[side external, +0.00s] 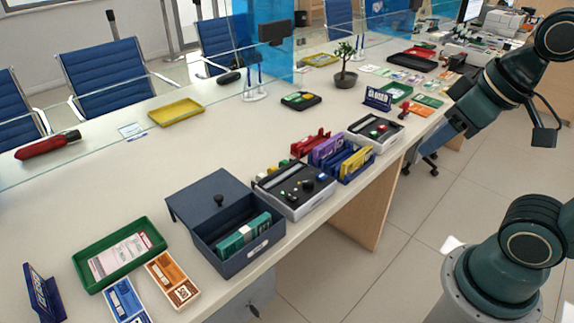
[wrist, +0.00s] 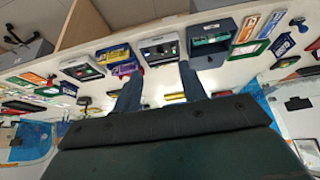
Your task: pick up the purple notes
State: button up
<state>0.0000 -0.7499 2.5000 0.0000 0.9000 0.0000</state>
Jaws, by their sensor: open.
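The purple notes (side external: 327,148) stand in a row on the counter, between a red bundle (side external: 310,141) and a blue holder with yellow notes (side external: 356,160). My gripper (side external: 424,140) is high at the right in the side view, well apart from the notes. In the wrist view my gripper (wrist: 158,78) has its two dark fingers spread, with nothing between them. Fine detail of the notes is too small to tell.
A grey-white cash tray (side external: 295,187) and an open dark box with green notes (side external: 235,225) stand left of the notes. Another tray (side external: 376,131) stands on their right. A glass screen (side external: 150,92) runs behind. The counter's middle (side external: 170,155) is clear.

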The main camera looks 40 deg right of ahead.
jog(key=shift+w+r, duration=0.1)
jog(key=w+d+r+m+g, duration=0.1)
jog(key=w+d+r+m, duration=0.15)
jog(key=w, duration=0.35)
jog(key=w+d+r+m+g, duration=0.1)
jog(key=w+r+m, duration=0.15)
jog(key=w, duration=0.35)
jog(key=m+g, duration=0.4)
jog(key=m, duration=0.9)
send_over(330, 140)
notch_tip(330, 140, down, 22)
jog(key=shift+a, duration=0.1)
jog(key=shift+f, duration=4.25)
